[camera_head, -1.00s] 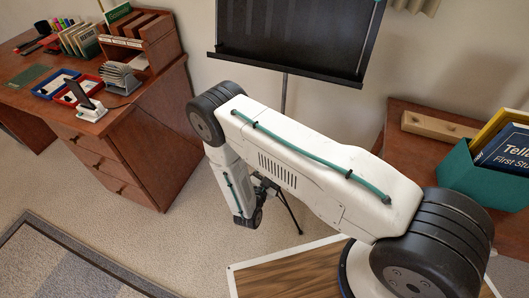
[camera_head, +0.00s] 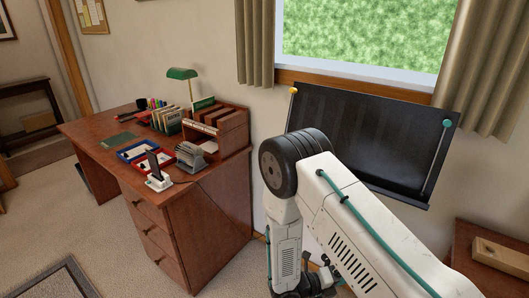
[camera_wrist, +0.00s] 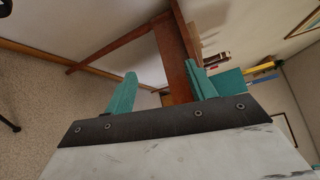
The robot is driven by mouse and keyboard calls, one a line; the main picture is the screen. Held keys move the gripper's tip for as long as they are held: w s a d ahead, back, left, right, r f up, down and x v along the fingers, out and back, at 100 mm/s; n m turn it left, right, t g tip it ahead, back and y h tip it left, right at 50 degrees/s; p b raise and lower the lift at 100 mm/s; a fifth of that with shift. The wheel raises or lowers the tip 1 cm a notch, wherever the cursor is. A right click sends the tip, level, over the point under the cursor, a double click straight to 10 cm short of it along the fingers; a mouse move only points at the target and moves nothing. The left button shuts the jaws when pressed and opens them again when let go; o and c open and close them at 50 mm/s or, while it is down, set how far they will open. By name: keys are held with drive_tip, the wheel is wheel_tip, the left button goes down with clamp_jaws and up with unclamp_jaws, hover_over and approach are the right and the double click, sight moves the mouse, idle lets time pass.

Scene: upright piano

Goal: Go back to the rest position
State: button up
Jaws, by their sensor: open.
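My gripper (camera_wrist: 160,70) shows in the wrist view as two teal fingers spread wide apart, with nothing between them. Past the fingers is a reddish-brown wooden piece of furniture (camera_wrist: 175,60), seen at a tilt. In the head view my white arm is bent, with its black elbow joint high in front of the wall. The forearm hangs down from the elbow to the bottom of the picture. The fingers cannot be made out there.
A wooden desk (camera_head: 208,215) with trays, folders and a green lamp (camera_head: 183,74) stands left of my arm. A wooden box (camera_head: 500,257) lies at lower right.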

drive_tip(key=s+r+n+g+y, duration=0.1)
drive_tip(key=s+r+n+y, duration=0.4)
drive_tip(key=r+n, duration=0.7)
drive_tip(key=s+d+r+n+g+y, duration=0.1)
drive_tip(key=s+r+n+y, duration=0.5)
drive_tip(key=s+r+n, duration=0.4)
drive_tip(key=s+r+n+y, duration=0.5)
drive_tip(key=s+r+n, duration=0.2)
drive_tip(key=r+n, duration=0.6)
wheel_tip(320, 180, up, 6)
drive_tip(key=shift+s+d+f+n+g+y, duration=0.15)
drive_tip(key=shift+s+n+g+y, duration=0.15)
drive_tip(key=shift+s+n+g, duration=0.1)
